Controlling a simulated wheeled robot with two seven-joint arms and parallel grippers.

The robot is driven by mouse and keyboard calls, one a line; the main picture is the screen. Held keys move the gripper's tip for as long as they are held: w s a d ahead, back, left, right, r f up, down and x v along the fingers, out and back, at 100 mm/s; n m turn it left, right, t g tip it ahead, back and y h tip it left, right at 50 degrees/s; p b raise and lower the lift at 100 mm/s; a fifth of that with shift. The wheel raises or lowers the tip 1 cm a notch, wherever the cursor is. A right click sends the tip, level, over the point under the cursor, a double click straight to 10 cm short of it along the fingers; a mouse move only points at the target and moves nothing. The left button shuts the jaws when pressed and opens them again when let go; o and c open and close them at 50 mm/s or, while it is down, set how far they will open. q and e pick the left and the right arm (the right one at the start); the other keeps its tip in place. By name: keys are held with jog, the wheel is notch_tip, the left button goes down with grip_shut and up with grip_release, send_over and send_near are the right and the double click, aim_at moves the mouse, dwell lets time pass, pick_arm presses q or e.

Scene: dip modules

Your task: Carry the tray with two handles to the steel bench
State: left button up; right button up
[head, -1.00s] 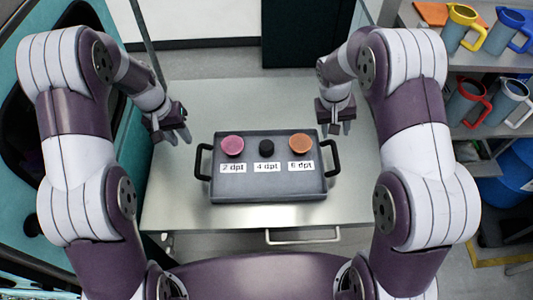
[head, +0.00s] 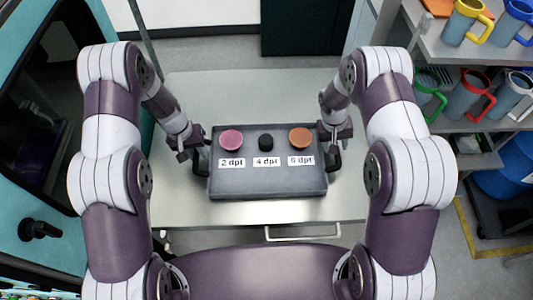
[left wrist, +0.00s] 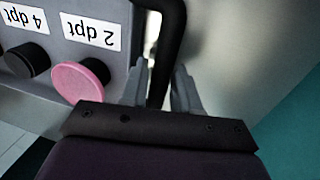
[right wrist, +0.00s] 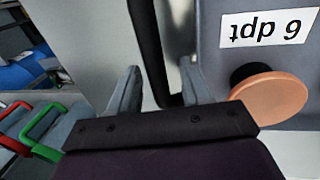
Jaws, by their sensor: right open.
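The grey tray (head: 268,183) lies flat on a pale metal-topped table (head: 190,210). It carries a pink knob (head: 231,140), a black knob (head: 265,142) and an orange knob (head: 300,138), labelled 2, 4 and 6 dpt. My left gripper (head: 196,158) is at the tray's left handle; in the left wrist view that black handle (left wrist: 172,35) passes between the parted fingers (left wrist: 160,88). My right gripper (head: 335,152) is at the right handle; in the right wrist view its open fingers (right wrist: 160,85) stand on both sides of the black handle (right wrist: 148,45).
A shelf unit (head: 440,45) with coloured-handle mugs stands at the right. A blue drum (head: 505,175) is below it. A teal cabinet or machine (head: 30,180) stands close at the left. Bare table top surrounds the tray.

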pick_arm(q)
jog(key=shift+s+r, duration=0.15)
jog(key=shift+s, duration=0.1)
pick_arm(e)
jog(key=shift+s+r, duration=0.15)
jog(key=shift+s, duration=0.15)
pick_arm(q)
jog(key=shift+s, duration=0.15)
jog(key=shift+c, duration=0.6)
pick_arm(e)
jog(key=shift+s, duration=0.1)
jog(key=shift+c, duration=0.6)
pick_arm(q)
grip_shut()
pick_arm(e)
jog(key=c, duration=0.5)
grip_shut()
